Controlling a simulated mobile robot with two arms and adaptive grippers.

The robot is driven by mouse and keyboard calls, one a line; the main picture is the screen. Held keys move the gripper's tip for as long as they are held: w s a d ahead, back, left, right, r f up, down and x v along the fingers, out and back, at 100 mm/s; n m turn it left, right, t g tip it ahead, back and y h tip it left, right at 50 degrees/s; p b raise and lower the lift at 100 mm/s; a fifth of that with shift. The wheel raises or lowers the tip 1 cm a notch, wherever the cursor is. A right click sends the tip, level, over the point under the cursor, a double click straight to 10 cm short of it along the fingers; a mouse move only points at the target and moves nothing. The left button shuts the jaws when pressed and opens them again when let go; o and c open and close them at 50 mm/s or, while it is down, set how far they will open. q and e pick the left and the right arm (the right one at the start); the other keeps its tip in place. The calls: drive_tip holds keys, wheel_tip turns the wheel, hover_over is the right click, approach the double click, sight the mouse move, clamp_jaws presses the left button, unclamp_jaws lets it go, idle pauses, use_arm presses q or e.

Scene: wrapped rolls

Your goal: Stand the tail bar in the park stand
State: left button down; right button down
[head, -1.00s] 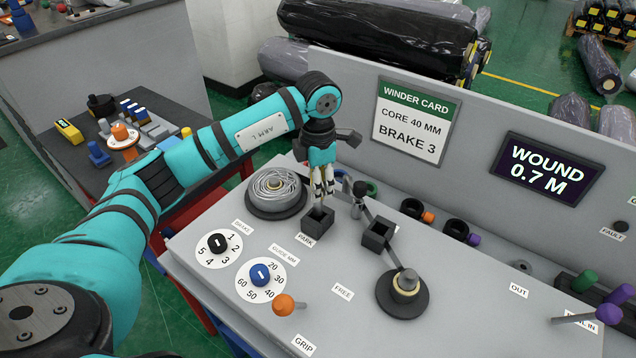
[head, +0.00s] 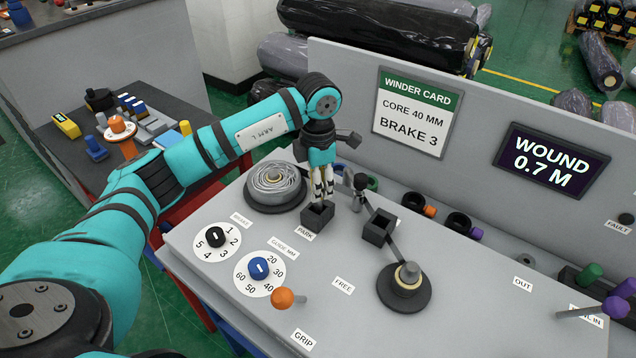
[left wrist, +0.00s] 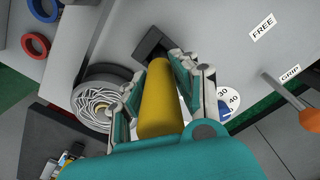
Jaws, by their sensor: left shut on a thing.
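The tail bar (left wrist: 160,100) is a thick yellow bar in the left wrist view. My left gripper (head: 322,190) is shut on it, with fingers on both sides. In the head view the fingers hide most of the bar and point down over the park stand (head: 317,217), a small black open square holder by the PARK label. The stand also shows in the left wrist view (left wrist: 149,44), just past the bar's far end. I cannot tell whether the bar's tip is inside the stand or just above it. My right gripper is not in view.
A second black square holder (head: 379,229) stands to the right, with a dark arm beside it leading to a spindle (head: 405,287). A wound reel (head: 275,187) sits left of the park stand. Dials and an orange-knobbed lever (head: 283,298) are in front. The upright card panel stands behind.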

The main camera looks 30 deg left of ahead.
use_arm(q)
drive_tip(key=shift+f+b, duration=0.75)
drive_tip(key=shift+f, duration=0.25)
drive_tip(key=c, duration=0.9)
unclamp_jaws()
drive_tip(key=shift+c, duration=0.2)
wheel_tip(320, 180, up, 12)
